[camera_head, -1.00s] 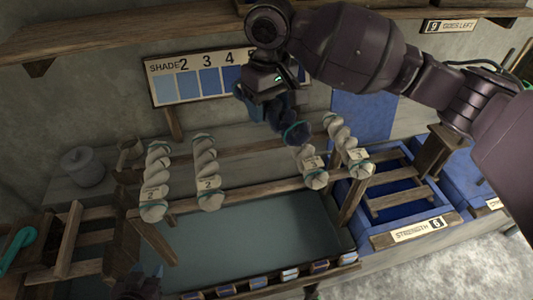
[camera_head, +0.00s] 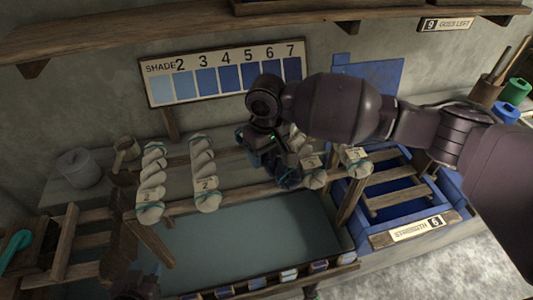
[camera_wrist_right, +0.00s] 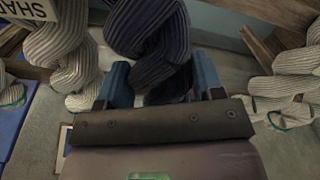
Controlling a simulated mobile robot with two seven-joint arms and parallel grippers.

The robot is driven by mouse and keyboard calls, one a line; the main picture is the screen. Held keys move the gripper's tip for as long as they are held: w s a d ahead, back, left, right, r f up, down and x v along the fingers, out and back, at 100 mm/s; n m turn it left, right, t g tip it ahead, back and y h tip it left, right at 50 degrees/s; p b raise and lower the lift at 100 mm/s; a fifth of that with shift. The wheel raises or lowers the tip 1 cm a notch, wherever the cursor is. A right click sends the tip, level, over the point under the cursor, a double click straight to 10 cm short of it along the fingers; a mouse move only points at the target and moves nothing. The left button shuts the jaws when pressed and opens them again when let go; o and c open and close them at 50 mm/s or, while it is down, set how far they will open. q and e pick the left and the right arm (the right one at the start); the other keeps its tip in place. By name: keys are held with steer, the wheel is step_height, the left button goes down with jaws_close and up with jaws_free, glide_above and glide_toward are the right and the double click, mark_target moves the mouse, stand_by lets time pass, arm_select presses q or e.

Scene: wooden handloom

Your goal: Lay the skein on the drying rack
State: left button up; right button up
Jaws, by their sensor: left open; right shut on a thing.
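A dark blue twisted skein (camera_head: 288,180) hangs from my right gripper (camera_head: 272,158), which is shut on it; the arm partly hides it. In the right wrist view the skein (camera_wrist_right: 150,40) sits between the two fingers (camera_wrist_right: 160,80). The wooden rack's front rail (camera_head: 245,190) runs below a back rail and carries pale skeins: two at left (camera_head: 151,180) (camera_head: 204,175) and two at right (camera_head: 313,178) (camera_head: 355,160). The blue skein is at the rack between these pairs, close to the right pair. Whether it touches the rails is unclear. My left gripper (camera_head: 135,285) is open and low at left.
A blue-grey vat (camera_head: 240,235) lies below the rack. Blue bins (camera_head: 405,205) with wooden slats stand at right. A shade chart (camera_head: 222,75) is on the wall behind. The rack has an empty stretch right of the left pair.

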steer(key=shift+f, duration=0.3)
steer(key=shift+f, duration=0.1)
steer(key=o, duration=1.1)
